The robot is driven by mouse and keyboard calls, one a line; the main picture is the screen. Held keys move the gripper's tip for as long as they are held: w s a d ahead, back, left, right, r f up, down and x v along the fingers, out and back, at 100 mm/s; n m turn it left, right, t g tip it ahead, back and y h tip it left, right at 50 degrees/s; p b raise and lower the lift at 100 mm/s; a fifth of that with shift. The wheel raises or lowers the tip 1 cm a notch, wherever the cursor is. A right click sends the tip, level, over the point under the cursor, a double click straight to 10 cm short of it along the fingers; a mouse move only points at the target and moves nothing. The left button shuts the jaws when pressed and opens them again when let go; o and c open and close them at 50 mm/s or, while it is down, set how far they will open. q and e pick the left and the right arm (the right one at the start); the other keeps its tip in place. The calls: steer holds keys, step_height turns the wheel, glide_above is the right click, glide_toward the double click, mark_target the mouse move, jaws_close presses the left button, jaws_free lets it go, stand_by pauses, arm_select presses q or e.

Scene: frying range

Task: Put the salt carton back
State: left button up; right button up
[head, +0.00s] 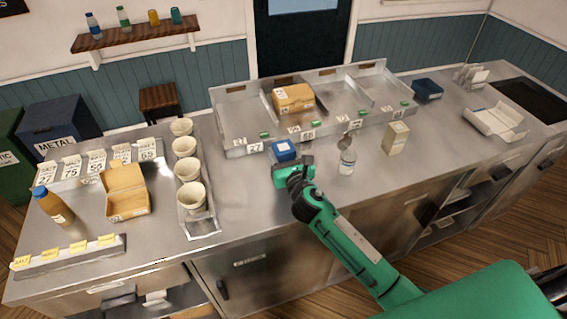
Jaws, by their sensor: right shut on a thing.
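A small blue carton (284,150) with a white label is on or just above the steel counter, in front of the sectioned steel tray. It looks like the salt carton, but I cannot read its label. My right gripper (292,171) is at its near side and shut on it; the fingers hide its lower part. I cannot tell whether its base touches the counter. A low rack (75,258) at the front left carries several yellow labels, one seemingly reading SALT. My left gripper is not in view.
Paper cups (192,196) stand in a holder to the left, beside an open cardboard box (126,193) and an orange bottle (54,205). The counter between cups and gripper is clear.

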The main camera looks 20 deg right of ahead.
step_height(320, 180, down, 4)
steer(key=shift+f+b, duration=0.1)
steer(key=shift+b, duration=0.35)
steer(key=shift+f, duration=0.2)
steer(key=o, duration=1)
steer(key=shift+o, duration=0.2)
